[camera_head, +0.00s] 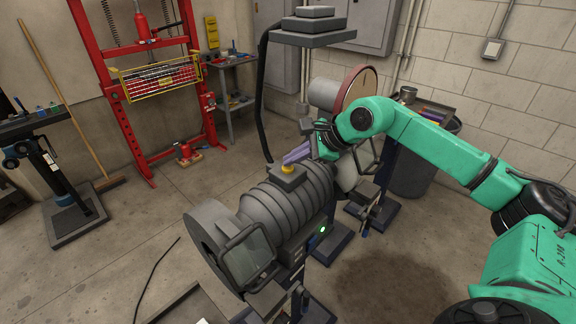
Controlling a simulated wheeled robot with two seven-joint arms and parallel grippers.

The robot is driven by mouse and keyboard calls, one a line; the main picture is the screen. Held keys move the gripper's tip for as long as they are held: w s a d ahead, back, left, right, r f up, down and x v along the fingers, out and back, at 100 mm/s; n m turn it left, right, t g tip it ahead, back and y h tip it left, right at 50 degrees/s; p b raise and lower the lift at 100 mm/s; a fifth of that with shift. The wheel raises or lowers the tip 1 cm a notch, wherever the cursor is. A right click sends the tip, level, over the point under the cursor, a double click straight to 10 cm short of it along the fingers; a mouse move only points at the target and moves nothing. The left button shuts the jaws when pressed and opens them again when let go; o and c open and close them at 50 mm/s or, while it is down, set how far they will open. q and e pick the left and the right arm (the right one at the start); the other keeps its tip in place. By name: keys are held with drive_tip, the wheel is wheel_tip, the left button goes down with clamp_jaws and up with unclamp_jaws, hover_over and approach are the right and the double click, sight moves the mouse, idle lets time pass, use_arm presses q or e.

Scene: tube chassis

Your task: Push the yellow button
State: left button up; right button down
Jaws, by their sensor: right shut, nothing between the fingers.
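The yellow button (287,169) sits on a small grey box (289,180) on top of a ribbed grey machine (270,206) in the middle of the head view. My right arm is green and reaches in from the right. Its gripper (291,158) has purple-grey fingers that are shut and empty. The fingertips are just behind and above the button in the picture. I cannot tell whether they touch it. My left gripper is not in view.
The machine has clear guards, one at the front (248,258). A disc sander (357,88) stands behind the gripper. A black cable (262,105) hangs behind the button. A red press (131,98) stands back left. Open floor (130,235) lies to the left.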

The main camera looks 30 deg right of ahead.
sight(293, 168)
drive_tip(key=shift+r, duration=0.5)
wheel_tip(293, 168, up, 6)
drive_tip(key=p, duration=0.5)
